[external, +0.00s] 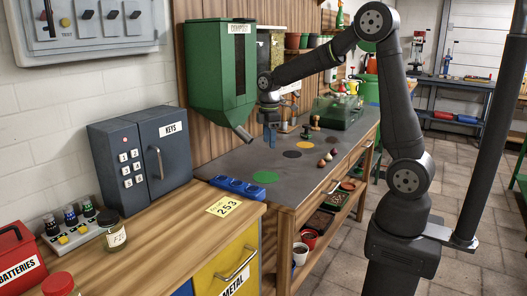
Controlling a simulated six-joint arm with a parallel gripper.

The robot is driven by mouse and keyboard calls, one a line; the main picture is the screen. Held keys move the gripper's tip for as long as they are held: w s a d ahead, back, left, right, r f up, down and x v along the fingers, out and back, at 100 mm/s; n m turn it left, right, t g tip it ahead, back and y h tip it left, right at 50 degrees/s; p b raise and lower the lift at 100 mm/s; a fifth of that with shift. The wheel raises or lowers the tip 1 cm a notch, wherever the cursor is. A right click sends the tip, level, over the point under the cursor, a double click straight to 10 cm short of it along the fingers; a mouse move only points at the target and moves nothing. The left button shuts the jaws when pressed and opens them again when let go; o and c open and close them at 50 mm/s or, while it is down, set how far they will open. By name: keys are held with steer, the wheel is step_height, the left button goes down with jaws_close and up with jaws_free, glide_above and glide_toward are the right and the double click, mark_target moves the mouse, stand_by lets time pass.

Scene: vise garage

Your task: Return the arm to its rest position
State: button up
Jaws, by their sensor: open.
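My gripper (270,136) is at the end of my arm in the external view. It points down in the air over the grey-topped workbench (228,163), in front of the green compost hopper (222,75) and near its spout. Its blue fingers are apart, and I see nothing held between them. My arm bends from its base at the right up and over to the left, so the gripper is extended over the bench.
Coloured discs, including a green one (265,177), lie on the bench. A green tray (336,112) stands at the back. A grey key safe (140,155) and a blue holder (238,187) are at the left.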

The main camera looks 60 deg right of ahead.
steer(key=w+a+n, duration=0.2)
steer(key=a, duration=0.7)
steer(key=shift+a, duration=0.25)
steer(key=shift+w+r, duration=0.1)
